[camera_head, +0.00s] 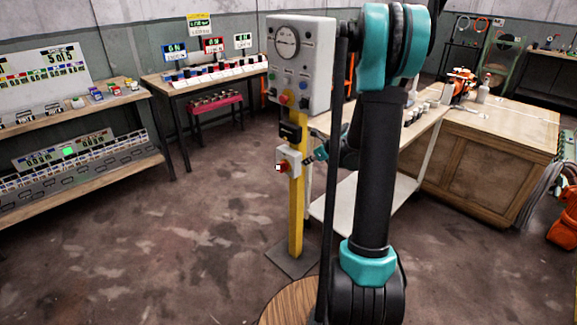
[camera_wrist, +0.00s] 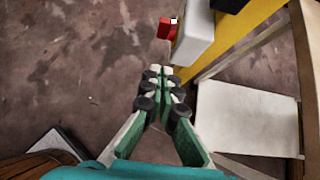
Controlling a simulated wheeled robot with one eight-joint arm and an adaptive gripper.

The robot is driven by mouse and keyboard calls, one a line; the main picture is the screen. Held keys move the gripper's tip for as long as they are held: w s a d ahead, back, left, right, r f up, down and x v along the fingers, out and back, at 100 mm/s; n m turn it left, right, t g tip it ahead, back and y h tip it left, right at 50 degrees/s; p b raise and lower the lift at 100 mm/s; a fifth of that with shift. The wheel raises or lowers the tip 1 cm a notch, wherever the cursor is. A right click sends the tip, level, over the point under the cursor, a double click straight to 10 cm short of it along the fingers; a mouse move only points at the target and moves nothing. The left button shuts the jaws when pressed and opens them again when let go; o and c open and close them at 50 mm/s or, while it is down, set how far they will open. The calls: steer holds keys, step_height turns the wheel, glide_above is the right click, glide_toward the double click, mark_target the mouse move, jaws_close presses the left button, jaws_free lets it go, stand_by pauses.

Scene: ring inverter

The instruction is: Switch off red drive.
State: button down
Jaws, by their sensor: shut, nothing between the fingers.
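A small white box (camera_head: 289,161) is mounted low on a yellow post (camera_head: 297,211), with a red switch (camera_head: 282,166) on its left face. In the wrist view, the red switch (camera_wrist: 167,29) juts from the white box (camera_wrist: 195,40) near the top, with a small white patch on it. My gripper (camera_wrist: 160,73) is shut and empty, its fingertips just below the box's lower edge. I cannot tell whether they touch the box. In the head view my gripper (camera_head: 311,157) is partly hidden beside the box's right side. No label names a red drive.
A grey control panel (camera_head: 299,62) with a dial tops the post. A white low shelf (camera_head: 363,197) stands close right of the post. A back bench (camera_head: 205,78) carries displays, one with red (camera_head: 212,44). Floor left of the post is clear.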

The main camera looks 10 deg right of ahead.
mark_target(282, 162)
steer(key=x, duration=1)
steer(key=shift+a, duration=0.1)
steer(key=shift+w+a, duration=0.7)
steer(key=shift+w, duration=0.3)
steer(key=shift+w+a, duration=0.4)
steer(key=shift+w, duration=0.2)
steer(key=shift+w+a+r+g+h, duration=0.2)
steer(key=shift+r+g+h, duration=0.15)
steer(key=shift+g, duration=0.25)
steer(key=shift+w+a+r, duration=0.15)
steer(key=shift+w, duration=0.1)
steer(key=shift+w+a+r, duration=0.25)
steer(key=shift+w+a, duration=0.1)
steer(key=shift+w, duration=0.15)
steer(key=shift+w+a+r, duration=0.1)
steer(key=shift+w+a, duration=0.05)
steer(key=shift+w, duration=0.1)
steer(key=shift+r, duration=0.1)
steer(key=shift+r, duration=0.7)
